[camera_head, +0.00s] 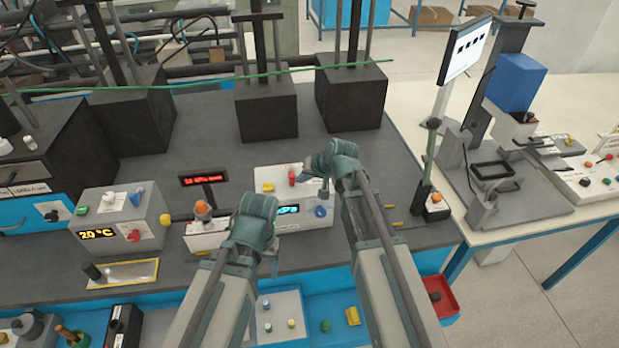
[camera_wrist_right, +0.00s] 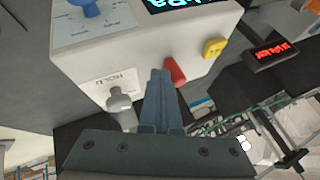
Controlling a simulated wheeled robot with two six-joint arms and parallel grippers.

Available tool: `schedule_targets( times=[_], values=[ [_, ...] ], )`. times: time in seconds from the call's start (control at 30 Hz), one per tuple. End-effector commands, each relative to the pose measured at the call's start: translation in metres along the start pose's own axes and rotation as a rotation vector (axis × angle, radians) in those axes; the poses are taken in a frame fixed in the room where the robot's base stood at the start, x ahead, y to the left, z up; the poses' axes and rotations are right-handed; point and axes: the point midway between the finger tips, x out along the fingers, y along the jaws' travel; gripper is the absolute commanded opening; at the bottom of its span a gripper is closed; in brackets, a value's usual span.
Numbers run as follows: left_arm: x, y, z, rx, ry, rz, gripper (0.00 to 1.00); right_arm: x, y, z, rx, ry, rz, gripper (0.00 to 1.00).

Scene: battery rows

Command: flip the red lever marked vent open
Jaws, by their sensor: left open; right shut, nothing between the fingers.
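A white control box (camera_head: 285,222) stands in the middle of the bench, with a lit blue display and a blue knob (camera_head: 320,211). A vent label cannot be read. My right gripper (camera_head: 306,174) is just right of the red lever. In the right wrist view its shut, empty fingertips (camera_wrist_right: 161,75) are close beside the lever; contact cannot be told. My left gripper (camera_head: 262,222) is open near the box's left front.
A yellow lever (camera_wrist_right: 214,47) and a grey lever (camera_wrist_right: 120,101) by a "HOLD" label flank the red one. A red-text display (camera_head: 204,179) stands to the left. Dark blocks (camera_head: 266,115) stand behind. A grey 20 °C box (camera_head: 120,218) is further left.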

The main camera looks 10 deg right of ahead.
Motion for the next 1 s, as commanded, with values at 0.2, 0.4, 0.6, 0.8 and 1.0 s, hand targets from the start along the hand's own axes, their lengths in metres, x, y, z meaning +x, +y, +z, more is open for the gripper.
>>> schedule_targets(
  times=[0.2, 0.4, 0.6, 0.8, 1.0],
  values=[
    [0.000, 0.000, 0.000, 0.000, 0.000, 0.000, 0.75, 0.008, -0.023, 0.009, 0.095, 0.053, 0.052, 0.00],
    [0.000, 0.000, 0.000, 0.000, 0.000, 0.000, 0.75, 0.013, -0.035, 0.011, 0.178, 0.097, 0.098, 0.00],
    [0.000, 0.000, 0.000, 0.000, 0.000, 0.000, 0.75, 0.017, -0.044, 0.013, 0.178, 0.096, 0.097, 0.00],
    [0.000, 0.000, 0.000, 0.000, 0.000, 0.000, 0.75, 0.016, -0.043, 0.013, 0.179, 0.096, 0.097, 0.00],
    [0.000, 0.000, 0.000, 0.000, 0.000, 0.000, 0.75, 0.016, -0.039, 0.010, 0.180, 0.096, 0.098, 0.00]
  ],
)
